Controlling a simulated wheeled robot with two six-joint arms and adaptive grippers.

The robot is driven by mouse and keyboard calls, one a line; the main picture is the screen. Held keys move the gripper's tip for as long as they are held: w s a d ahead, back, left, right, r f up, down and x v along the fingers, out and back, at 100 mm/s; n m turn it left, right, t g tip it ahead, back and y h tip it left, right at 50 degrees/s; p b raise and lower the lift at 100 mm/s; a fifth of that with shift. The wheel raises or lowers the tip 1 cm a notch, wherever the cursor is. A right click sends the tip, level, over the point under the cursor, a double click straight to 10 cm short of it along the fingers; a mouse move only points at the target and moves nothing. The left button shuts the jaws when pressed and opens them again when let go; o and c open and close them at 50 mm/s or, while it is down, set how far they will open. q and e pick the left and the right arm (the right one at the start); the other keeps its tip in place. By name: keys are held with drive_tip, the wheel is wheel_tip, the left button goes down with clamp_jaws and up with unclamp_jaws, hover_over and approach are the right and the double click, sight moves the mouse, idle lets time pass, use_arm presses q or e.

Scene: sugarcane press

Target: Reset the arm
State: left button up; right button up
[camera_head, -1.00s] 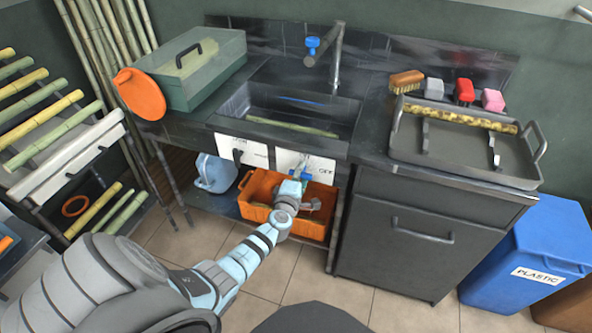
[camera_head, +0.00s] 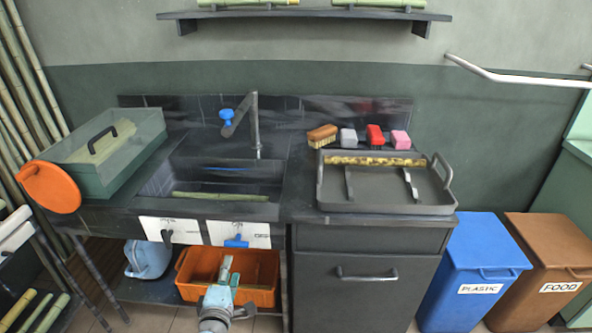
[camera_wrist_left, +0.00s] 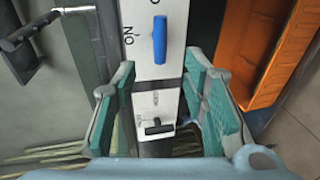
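My left gripper (camera_head: 230,270) is in front of the orange crate under the sink, just below the white panels on the sink's front. In the left wrist view its two teal-padded fingers (camera_wrist_left: 162,95) stand apart with nothing held between them. A blue handle (camera_head: 236,240) sits on the right white panel (camera_head: 259,230); it also shows in the left wrist view (camera_wrist_left: 160,38), ahead of the fingers and apart from them. A black handle (camera_head: 166,237) sits on the left white panel (camera_head: 148,229). My right gripper is not in view.
The orange crate (camera_head: 257,297) stands close behind my left gripper, beside a light-blue jug (camera_head: 148,259). The dark cabinet (camera_head: 350,300) is to the right, then the blue plastic bin (camera_head: 480,262) and brown food bin (camera_head: 548,255). A grey tray (camera_head: 385,204) lies on the counter.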

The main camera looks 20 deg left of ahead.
use_arm(q)
drive_tip(key=s+d+f+m+g+h+p, duration=0.2)
drive_tip(key=s+d+f+m+g+h, duration=0.15)
drive_tip(key=s+f+m, duration=0.6)
drive_tip(key=s+d+f+m+g+h+p, duration=0.2)
drive_tip(key=s+d+f+m, duration=0.2)
drive_tip(key=f+m, duration=0.55)
drive_tip(key=s+d+f+m+g+p, duration=0.1)
drive_tip(key=s+f+g, duration=0.3)
drive_tip(key=s, duration=0.9)
drive_tip(key=s+d+f+m+g+p, duration=0.1)
drive_tip(key=s+f+m+g+p, duration=0.2)
drive_tip(key=s, duration=1)
wheel_tip(320, 180, down, 2)
drive_tip(key=shift+s+d+f+g, duration=0.1)
drive_tip(key=shift+s+d+g, duration=0.15)
drive_tip(key=shift+g, duration=0.1)
